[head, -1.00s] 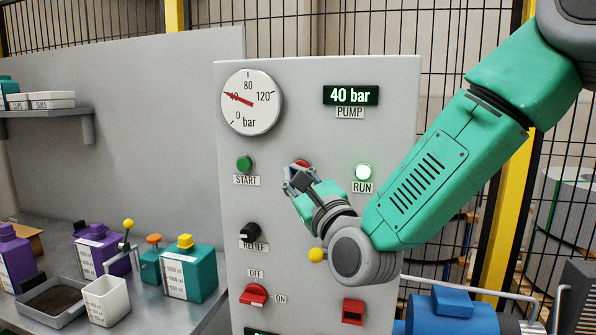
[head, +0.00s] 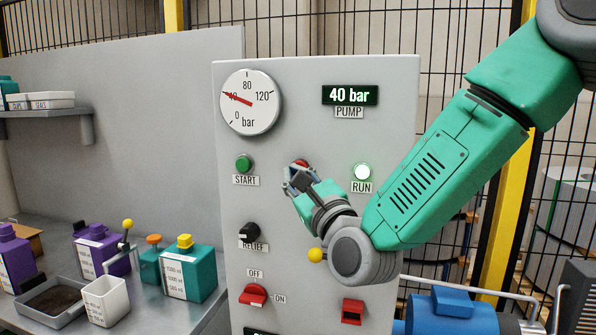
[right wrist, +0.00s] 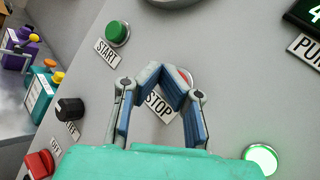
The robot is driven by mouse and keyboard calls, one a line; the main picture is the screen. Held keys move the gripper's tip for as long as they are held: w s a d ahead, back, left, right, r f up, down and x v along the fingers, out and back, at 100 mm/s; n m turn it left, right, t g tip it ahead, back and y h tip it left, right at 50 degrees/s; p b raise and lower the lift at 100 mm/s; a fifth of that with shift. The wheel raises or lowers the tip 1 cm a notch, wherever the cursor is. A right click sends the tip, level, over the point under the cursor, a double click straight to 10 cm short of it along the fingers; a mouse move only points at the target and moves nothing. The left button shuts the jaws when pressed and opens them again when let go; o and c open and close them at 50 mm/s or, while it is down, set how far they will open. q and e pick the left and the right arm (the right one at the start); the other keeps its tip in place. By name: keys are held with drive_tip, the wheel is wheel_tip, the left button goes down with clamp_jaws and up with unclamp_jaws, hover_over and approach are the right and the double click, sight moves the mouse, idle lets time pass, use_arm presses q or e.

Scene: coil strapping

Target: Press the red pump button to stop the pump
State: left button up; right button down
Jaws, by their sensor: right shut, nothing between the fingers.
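The red pump button (head: 301,162) is on the grey control panel (head: 300,90), between the green START button (head: 244,163) and the lit RUN lamp (head: 363,172). My right gripper (head: 290,182) is shut and empty, in front of the button and covering its lower part. In the right wrist view its fingertips (right wrist: 163,72) overlap the red button (right wrist: 186,76), above the STOP label (right wrist: 158,106). I cannot tell whether they touch it. The pump display (head: 350,95) reads 40 bar, and the gauge (head: 251,101) needle points near 40. My left gripper is not in view.
Below on the panel are the black RELIEF knob (head: 250,232), a red OFF/ON switch (head: 253,295) and another red switch (head: 352,311). A bench at the left holds bottles, a white cup (head: 106,301) and a tray (head: 30,314). A wire fence stands behind.

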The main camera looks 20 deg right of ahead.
drive_tip(key=shift+w+d, duration=0.1)
drive_tip(key=shift+w+d, duration=0.1)
drive_tip(key=shift+w, duration=0.1)
drive_tip(key=shift+w+d+r+b, duration=0.1)
drive_tip(key=shift+w+d+b, duration=0.2)
drive_tip(key=shift+w+d, duration=0.1)
idle(0.9)
drive_tip(key=shift+s+a, duration=0.1)
drive_tip(key=shift+a, duration=0.05)
drive_tip(key=shift+s+a+b, duration=0.35)
drive_tip(key=shift+s, duration=0.25)
drive_tip(key=shift+s+a, duration=0.1)
